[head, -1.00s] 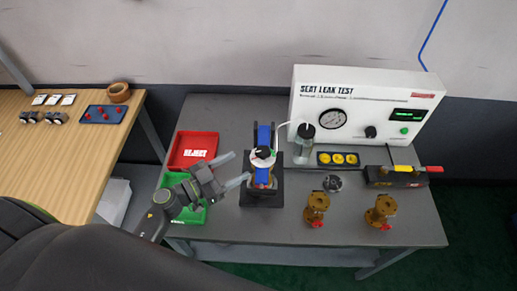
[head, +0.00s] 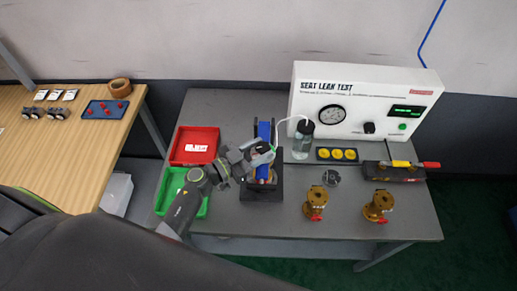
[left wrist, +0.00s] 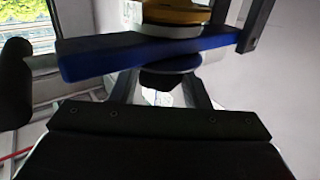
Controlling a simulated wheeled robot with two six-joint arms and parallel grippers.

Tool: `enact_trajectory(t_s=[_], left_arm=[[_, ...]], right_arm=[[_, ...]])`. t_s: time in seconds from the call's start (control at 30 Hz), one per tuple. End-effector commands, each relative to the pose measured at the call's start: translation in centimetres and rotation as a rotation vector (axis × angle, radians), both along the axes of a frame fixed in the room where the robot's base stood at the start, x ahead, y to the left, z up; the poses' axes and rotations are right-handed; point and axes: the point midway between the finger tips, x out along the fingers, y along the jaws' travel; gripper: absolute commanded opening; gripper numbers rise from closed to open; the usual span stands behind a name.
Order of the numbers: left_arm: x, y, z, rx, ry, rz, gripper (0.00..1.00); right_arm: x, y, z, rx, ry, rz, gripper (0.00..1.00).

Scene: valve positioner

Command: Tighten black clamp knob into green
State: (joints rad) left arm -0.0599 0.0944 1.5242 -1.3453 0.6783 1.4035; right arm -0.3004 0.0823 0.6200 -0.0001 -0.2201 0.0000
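The clamp fixture (head: 248,188) stands in the middle of the grey bench, with a blue bar (head: 264,131) across its top. The bar also crosses the left wrist view (left wrist: 100,60). My left gripper (head: 262,155) is over the fixture's top and hides most of the knob and its dial in the head view. In the left wrist view, the black clamp knob (left wrist: 168,81) shows between the two fingers, close to both. I cannot tell whether they touch it. The knob's pointer and the green zone are hidden. My right gripper is in neither view.
A red reject tray (head: 210,135) and a green tray (head: 170,180) lie left of the fixture. The leak tester (head: 352,105) and a bottle (head: 303,140) stand behind it to the right. Two brass valves (head: 315,203) stand at the front right.

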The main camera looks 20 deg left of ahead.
Motion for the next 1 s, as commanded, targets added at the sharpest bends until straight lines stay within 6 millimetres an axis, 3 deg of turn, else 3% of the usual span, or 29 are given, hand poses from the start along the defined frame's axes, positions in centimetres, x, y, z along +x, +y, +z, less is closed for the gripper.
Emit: enact_trajectory(t_s=[0.03,0.2,0.57,1.0], left_arm=[[-0.01,0.02,0.0,0.0,0.0,0.0,0.35],[-0.02,0.03,0.0,0.0,0.0,0.0,0.16],[0.08,0.18,0.07,0.001,0.002,-0.069,0.16],[0.68,0.59,-0.18,0.002,0.0,-0.423,0.16]], right_arm=[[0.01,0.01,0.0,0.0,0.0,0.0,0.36],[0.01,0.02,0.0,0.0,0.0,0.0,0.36],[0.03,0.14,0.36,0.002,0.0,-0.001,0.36],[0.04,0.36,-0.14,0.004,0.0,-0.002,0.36]])
